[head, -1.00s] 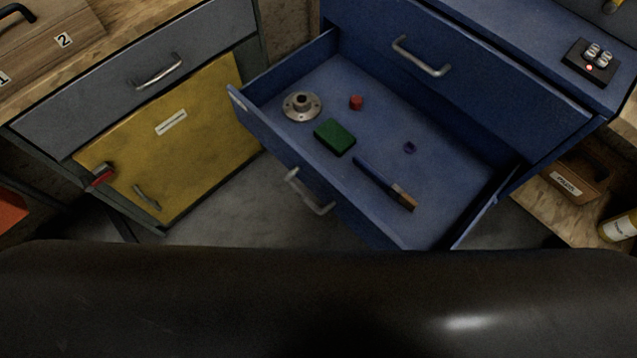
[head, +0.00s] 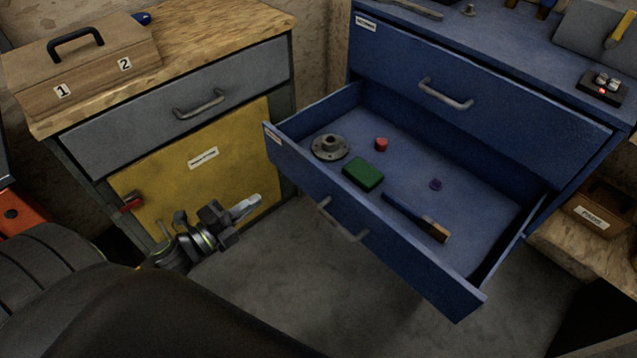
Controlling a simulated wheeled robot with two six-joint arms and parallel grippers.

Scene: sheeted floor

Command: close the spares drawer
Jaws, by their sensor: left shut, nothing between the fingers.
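A blue drawer (head: 395,250) stands pulled far out of the blue cabinet in the middle of the head view. Its label is too small to read. A metal bar handle (head: 342,222) is on its front. My right gripper is not in view.
A closed upper blue drawer (head: 480,90) is above the open one. At left stands a grey cabinet with a closed drawer (head: 180,115) and a yellow door (head: 160,185), with a wooden box (head: 85,65) on top. Grey floor (head: 290,275) is free before the drawer.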

